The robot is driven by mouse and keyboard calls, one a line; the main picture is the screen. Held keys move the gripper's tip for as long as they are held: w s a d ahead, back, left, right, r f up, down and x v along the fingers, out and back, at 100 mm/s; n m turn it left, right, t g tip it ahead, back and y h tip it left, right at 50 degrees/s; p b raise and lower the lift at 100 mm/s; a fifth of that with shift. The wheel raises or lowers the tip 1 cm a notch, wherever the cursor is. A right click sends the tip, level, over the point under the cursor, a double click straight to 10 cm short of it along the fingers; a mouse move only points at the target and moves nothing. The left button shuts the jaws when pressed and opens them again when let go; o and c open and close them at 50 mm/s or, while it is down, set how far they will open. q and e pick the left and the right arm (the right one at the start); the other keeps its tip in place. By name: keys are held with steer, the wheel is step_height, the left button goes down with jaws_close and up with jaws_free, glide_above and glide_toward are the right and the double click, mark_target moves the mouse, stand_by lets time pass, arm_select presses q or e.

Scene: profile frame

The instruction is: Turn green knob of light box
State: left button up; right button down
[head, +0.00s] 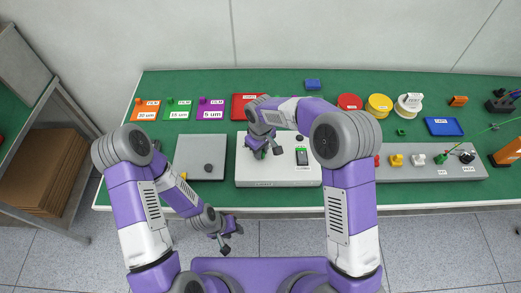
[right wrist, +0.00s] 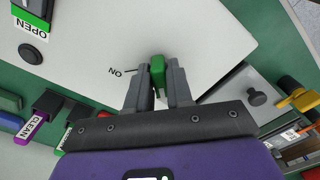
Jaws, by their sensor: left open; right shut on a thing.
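The light box (head: 251,178) is a white box near the front edge of the green table, and its white top also fills much of the right wrist view (right wrist: 105,38). The green knob (right wrist: 157,70) stands on that top beside the printed word ON. My right gripper (right wrist: 158,88) has its two grey fingers on either side of the knob and is shut on it. In the head view my right gripper (head: 262,150) is over the left part of the box and mostly hides the knob. My left gripper (head: 228,236) is open and empty, in front of the table edge and below its top.
A grey plate with a black knob (head: 200,158) lies left of the light box. A grey strip with coloured knobs (head: 430,172) lies to its right. Film blocks (head: 178,109) and coloured discs (head: 379,105) stand behind. A shelf (head: 45,165) stands at far left.

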steer(key=shift+m, duration=0.3)
steer(key=m, duration=0.3)
steer(key=shift+a, duration=0.1)
steer(key=m, duration=0.9)
steer(key=shift+a+r+m, duration=0.1)
steer(key=shift+a+m, duration=0.05)
steer(key=shift+m, duration=0.15)
steer(key=m+p, duration=0.1)
steer(key=m, duration=0.3)
steer(key=shift+m, duration=0.3)
steer(key=c, duration=1.1)
jaws_free()
